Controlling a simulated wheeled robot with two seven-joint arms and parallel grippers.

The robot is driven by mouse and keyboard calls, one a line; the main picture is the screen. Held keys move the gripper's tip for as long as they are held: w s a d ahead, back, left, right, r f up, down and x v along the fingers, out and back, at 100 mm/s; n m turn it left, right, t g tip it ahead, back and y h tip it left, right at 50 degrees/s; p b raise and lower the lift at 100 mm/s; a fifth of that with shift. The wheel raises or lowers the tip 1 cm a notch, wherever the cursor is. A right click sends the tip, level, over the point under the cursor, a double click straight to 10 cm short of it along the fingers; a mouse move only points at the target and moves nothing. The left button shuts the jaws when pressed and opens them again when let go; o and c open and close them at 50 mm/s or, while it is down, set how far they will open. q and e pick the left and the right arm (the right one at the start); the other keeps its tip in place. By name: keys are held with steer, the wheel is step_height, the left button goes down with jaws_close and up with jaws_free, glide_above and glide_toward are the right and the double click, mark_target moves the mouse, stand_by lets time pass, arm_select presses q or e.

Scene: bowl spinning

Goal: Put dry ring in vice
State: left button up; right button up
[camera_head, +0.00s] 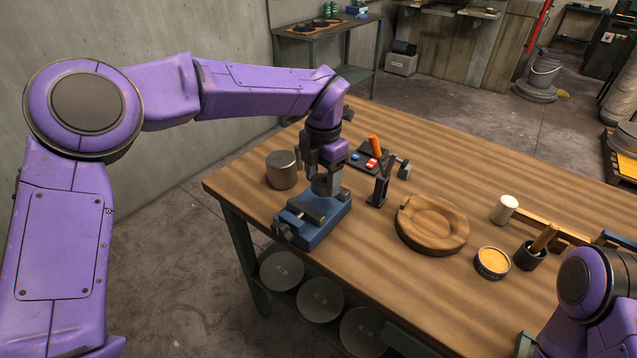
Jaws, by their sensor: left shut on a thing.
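The blue vice (326,228) stands near the left front edge of the wooden table. My left gripper (326,188) points down directly over the vice's jaws, with its fingertips close to the vice top. It is shut on a small grey piece that I take to be the ring. The piece is mostly hidden by the fingers, and I cannot tell whether it touches the jaws.
A grey metal cylinder (282,170) stands left of the vice. An upright black tool holder (379,190) is close on the right, then a round wooden form (447,242), a tin of yellow paste (491,262) and a dark cup (526,258).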

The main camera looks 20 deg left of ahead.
mark_target(318, 183)
arm_select(q)
steer(key=f, duration=0.1)
steer(key=a+f, duration=0.1)
steer(key=f, duration=0.1)
steer(key=w+f, duration=0.1)
steer(key=shift+a+f+p, duration=0.2)
steer(key=shift+f+p, duration=0.05)
steer(key=shift+p, duration=0.15)
steer(key=shift+w+f, duration=0.15)
steer(key=shift+f, duration=0.2)
steer(key=shift+f, duration=0.15)
steer(key=o, duration=1.3)
step_height(318, 183, up, 12)
steer(key=shift+r+b, duration=0.2)
steer(key=shift+b, duration=0.35)
